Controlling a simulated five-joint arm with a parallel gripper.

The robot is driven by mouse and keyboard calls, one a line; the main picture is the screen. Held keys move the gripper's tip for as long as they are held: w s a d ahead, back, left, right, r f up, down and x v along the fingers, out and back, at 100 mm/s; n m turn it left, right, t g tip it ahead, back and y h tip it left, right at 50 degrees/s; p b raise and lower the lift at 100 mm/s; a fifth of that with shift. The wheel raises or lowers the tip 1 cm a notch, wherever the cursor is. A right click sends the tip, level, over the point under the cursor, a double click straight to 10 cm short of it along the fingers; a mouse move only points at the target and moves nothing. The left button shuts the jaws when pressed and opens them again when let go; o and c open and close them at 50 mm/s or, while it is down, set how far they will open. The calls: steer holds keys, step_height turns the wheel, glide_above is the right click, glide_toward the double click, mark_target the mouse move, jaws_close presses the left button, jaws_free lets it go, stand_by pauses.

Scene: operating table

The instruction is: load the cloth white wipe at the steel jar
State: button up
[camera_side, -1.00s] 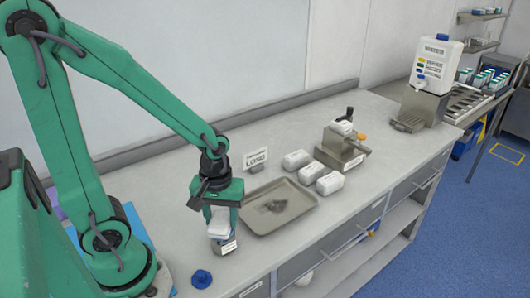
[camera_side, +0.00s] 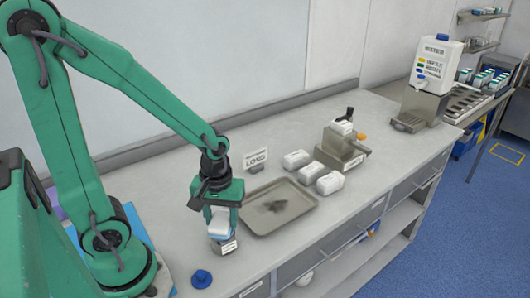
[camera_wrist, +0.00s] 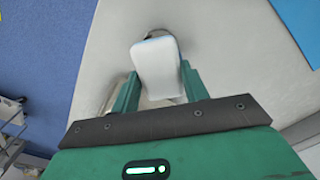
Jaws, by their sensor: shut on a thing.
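My gripper (camera_side: 224,207) is shut on a white cloth wipe (camera_side: 218,226), a rounded block with a bluish edge. In the wrist view the wipe (camera_wrist: 158,72) stands between my two green fingers. The steel jar (camera_side: 224,246), with a pale label on its front, stands on the counter directly under my gripper. The wipe's lower end is at the jar's mouth; I cannot tell how deep it sits. In the wrist view the wipe hides most of the jar, leaving only a dark curved rim beyond it. A blue lid (camera_side: 202,278) lies on the counter in front of the jar.
A shallow steel tray (camera_side: 300,218) lies just right of my gripper. Beyond it are white wipe-like blocks (camera_side: 330,182), a steel holder (camera_side: 343,150) and a small sign (camera_side: 256,160). A white dispenser (camera_side: 437,62) stands farther right. The counter's front edge is close to the jar.

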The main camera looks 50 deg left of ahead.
mark_target(222, 218)
stand_by(0.5)
steer(key=shift+r, duration=3.5)
steer(key=shift+w, duration=0.1)
steer(key=w+r+m, duration=0.2)
steer(key=w+m, duration=0.2)
steer(key=w, duration=0.4)
steer(key=w+r+m, duration=0.2)
steer(key=w+m, duration=0.3)
steer(key=w, duration=0.3)
steer(key=shift+w+a+r, duration=0.15)
steer(key=shift+w+r, duration=0.2)
steer(key=shift+r, duration=0.05)
